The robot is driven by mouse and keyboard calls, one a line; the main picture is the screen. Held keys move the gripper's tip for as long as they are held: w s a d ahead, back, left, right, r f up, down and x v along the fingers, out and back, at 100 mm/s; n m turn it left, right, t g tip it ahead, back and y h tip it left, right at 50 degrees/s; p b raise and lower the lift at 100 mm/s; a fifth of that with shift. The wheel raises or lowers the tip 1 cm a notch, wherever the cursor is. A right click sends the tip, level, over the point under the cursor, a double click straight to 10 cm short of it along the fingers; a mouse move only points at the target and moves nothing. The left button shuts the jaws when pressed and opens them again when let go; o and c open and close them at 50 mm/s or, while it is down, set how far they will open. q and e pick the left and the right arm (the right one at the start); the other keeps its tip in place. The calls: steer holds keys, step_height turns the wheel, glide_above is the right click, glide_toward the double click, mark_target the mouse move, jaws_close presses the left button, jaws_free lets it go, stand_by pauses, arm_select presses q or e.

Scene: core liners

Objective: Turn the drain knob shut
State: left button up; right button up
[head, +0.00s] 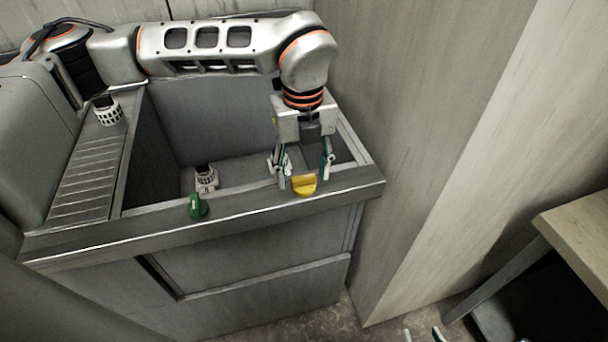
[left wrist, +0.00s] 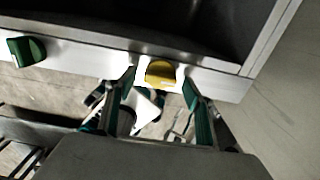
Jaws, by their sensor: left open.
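A yellow knob (head: 305,184) sits on the front rim of the sink, near its right end; it also shows in the left wrist view (left wrist: 160,72). A green knob (head: 197,206) sits on the same rim further left, and in the left wrist view it is at the upper left (left wrist: 27,50). I cannot tell from labels which is the drain knob. My left gripper (head: 303,180) points down at the yellow knob, open, with its fingers on either side of it. Contact is not clear. Fingertips of my right gripper (head: 423,334) just show at the bottom edge.
The grey sink basin (head: 225,110) lies behind the knobs, with a ribbed drainboard (head: 90,180) at left. A white slotted piece (head: 206,178) is in the basin and another (head: 107,110) on the drainboard. A wall (head: 420,120) rises close on the right, with a table (head: 585,220) beyond.

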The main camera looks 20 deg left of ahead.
arm_select(q)
steer(key=shift+f, duration=0.85)
steer(key=c, duration=1.1)
